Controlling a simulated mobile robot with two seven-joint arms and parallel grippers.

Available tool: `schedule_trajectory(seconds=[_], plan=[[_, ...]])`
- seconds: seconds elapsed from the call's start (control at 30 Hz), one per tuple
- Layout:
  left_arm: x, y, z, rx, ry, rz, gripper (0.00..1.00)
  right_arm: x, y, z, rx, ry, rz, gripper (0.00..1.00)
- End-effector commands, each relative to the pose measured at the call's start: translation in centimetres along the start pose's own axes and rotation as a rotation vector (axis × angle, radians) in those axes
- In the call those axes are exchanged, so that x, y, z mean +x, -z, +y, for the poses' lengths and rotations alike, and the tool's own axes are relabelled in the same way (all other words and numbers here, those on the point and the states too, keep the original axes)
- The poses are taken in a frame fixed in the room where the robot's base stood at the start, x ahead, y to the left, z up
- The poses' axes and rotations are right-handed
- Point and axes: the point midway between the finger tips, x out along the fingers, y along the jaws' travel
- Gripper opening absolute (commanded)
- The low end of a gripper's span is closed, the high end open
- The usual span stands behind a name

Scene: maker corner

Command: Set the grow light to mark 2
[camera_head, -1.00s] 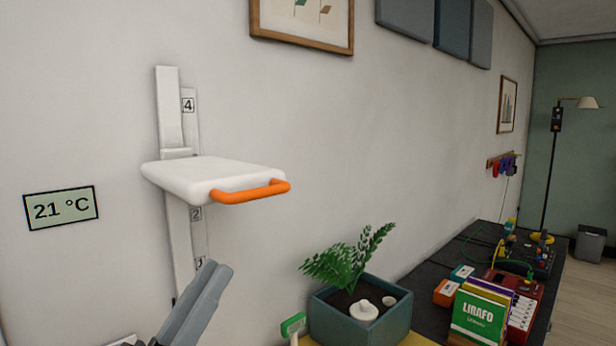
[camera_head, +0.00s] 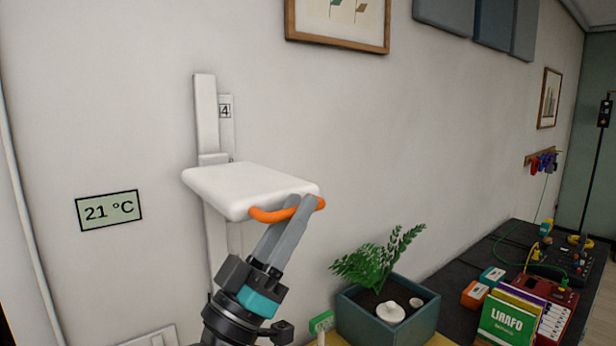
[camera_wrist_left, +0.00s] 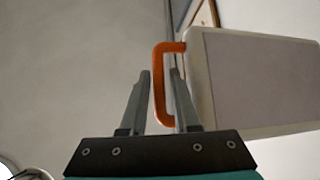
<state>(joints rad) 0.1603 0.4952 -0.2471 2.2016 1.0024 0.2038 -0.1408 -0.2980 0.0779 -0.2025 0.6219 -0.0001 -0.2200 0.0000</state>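The grow light (camera_head: 245,188) is a white slab on a white wall rail (camera_head: 206,115), with an orange handle (camera_head: 270,215) on its front edge. Mark 4 (camera_head: 225,111) shows on the rail above the light; the other marks are hidden by the light and my arm. My left gripper (camera_head: 300,205) reaches up from below to the handle. In the left wrist view, my left gripper (camera_wrist_left: 160,75) is open, its fingers on either side of the handle bar (camera_wrist_left: 158,85), with a small gap at the left finger. My right gripper is not in view.
A planter (camera_head: 360,318) with a fern stands below right of the light. Boxes (camera_head: 510,318) and electronics lie on the dark bench farther right. A temperature display (camera_head: 109,210) hangs on the wall at left.

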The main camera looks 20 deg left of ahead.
Motion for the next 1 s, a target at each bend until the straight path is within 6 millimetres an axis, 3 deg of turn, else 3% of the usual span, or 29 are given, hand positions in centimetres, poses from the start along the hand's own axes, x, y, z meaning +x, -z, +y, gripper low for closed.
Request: schedule_trajectory(seconds=[0.2,0.63,0.9,1.0], plan=[[2.9,0.1,0.1,-0.002,0.0,0.002,0.3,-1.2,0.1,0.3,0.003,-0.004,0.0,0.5],[3.6,0.0,0.0,0.0,-0.001,-0.001,0.3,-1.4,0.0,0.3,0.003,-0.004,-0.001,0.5],[3.6,0.0,0.0,0.0,-0.001,-0.001,0.0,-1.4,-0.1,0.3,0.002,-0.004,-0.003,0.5],[3.6,0.0,0.0,0.0,-0.001,-0.001,0.0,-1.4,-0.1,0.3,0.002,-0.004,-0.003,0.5]])
